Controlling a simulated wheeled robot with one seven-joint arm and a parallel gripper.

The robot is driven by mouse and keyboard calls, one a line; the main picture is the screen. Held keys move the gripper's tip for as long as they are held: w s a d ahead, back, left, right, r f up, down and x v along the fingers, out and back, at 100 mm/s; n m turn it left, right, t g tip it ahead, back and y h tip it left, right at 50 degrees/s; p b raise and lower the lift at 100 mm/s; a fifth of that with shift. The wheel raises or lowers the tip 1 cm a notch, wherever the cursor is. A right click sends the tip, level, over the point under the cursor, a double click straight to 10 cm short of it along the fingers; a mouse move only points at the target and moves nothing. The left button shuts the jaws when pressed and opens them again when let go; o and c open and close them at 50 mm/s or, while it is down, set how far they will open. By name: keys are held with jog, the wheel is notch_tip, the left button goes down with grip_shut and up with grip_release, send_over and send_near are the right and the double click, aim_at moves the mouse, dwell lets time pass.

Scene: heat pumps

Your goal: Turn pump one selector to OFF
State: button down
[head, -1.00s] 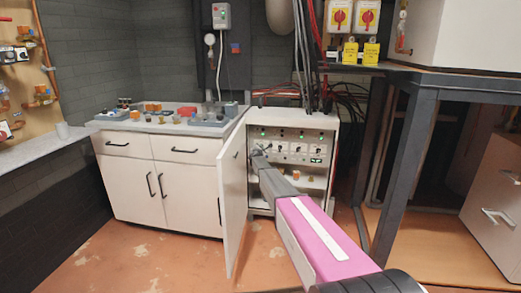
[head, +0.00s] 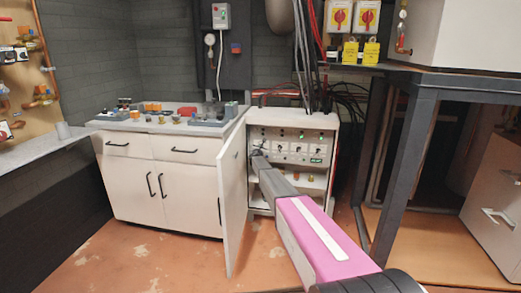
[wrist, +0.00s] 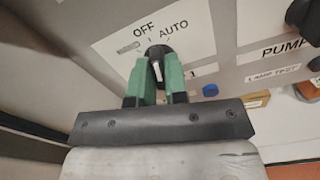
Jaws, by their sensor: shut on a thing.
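The pump one selector is a black rotary knob (wrist: 157,53) on a pale label plate (wrist: 110,50) marked OFF and AUTO, with a "1" visible below right. My gripper (wrist: 158,82) has its two green fingers closed on either side of the knob's grip. A small white mark shows between the fingers. The fingers hide part of the knob, so I cannot tell for certain which position it points to. In the head view my gripper (head: 257,153) is at the left end of the selector row on the open cabinet's panel (head: 296,160).
The cabinet door (head: 233,195) stands open to the left of my arm. Another black knob (wrist: 304,18) sits to the right in the wrist view. A blue button (wrist: 210,90) lies just right of my fingers. Green lamps (head: 301,134) glow on the panel's upper right.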

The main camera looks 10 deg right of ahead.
jog(key=shift+n, duration=1.2)
jog(key=c, duration=1.1)
grip_release()
jog(key=shift+c, duration=0.2)
jog(key=shift+s, duration=0.1)
jog(key=v, duration=1)
jog(key=shift+s, duration=0.3)
jog(key=shift+a, duration=0.1)
